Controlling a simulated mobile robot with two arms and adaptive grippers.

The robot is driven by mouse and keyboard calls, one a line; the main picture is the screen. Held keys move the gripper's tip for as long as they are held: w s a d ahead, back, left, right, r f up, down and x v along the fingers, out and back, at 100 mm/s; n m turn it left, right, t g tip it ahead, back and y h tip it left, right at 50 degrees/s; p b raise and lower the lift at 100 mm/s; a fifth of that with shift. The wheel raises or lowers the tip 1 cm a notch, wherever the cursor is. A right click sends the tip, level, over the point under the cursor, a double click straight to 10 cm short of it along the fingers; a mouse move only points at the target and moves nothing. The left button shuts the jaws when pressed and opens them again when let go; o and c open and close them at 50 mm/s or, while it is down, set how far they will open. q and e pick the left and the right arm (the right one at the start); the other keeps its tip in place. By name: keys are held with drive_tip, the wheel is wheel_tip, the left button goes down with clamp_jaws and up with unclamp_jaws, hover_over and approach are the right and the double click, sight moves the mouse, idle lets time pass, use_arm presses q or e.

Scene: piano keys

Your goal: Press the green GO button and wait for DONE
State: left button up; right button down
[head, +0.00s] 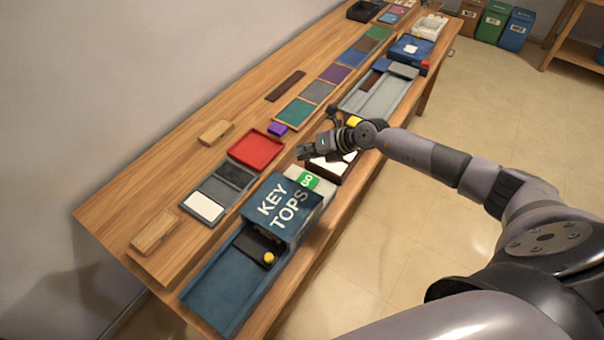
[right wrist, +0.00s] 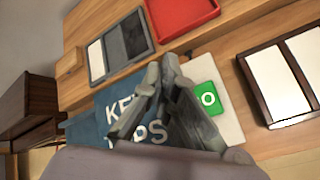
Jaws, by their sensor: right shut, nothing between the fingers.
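The green GO button (head: 308,180) sits on a pale block beside the blue box marked KEY TOPS (head: 277,203). It also shows in the right wrist view (right wrist: 203,99), partly covered by a finger. My right gripper (head: 301,153) is shut and empty, above and just beyond the button in the head view. In the right wrist view its fingertips (right wrist: 161,72) lie over the edge between the blue box and the pale block. I cannot tell whether they touch anything. No DONE sign is readable. My left gripper is not in view.
A dark tray with white pieces (right wrist: 285,86) stands right of the button in the wrist view. A red tray (head: 256,149) and a grey tray with a white tile (head: 204,206) lie behind. A blue channel (head: 228,289) runs from the box toward the table's near end.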

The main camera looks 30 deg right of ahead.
drive_tip(key=shift+s+d+n+h, duration=0.15)
drive_tip(key=shift+d+n+h, duration=0.2)
drive_tip(key=shift+d, duration=0.65)
drive_tip(key=shift+f, duration=0.2)
drive_tip(key=b, duration=0.7)
hover_over(309, 179)
wheel_tip(309, 179, down, 7)
drive_tip(key=shift+f, duration=0.2)
drive_tip(key=shift+f+b, duration=0.4)
drive_tip(key=shift+f, duration=0.2)
drive_tip(key=shift+f, duration=0.1)
drive_tip(key=shift+f, duration=0.3)
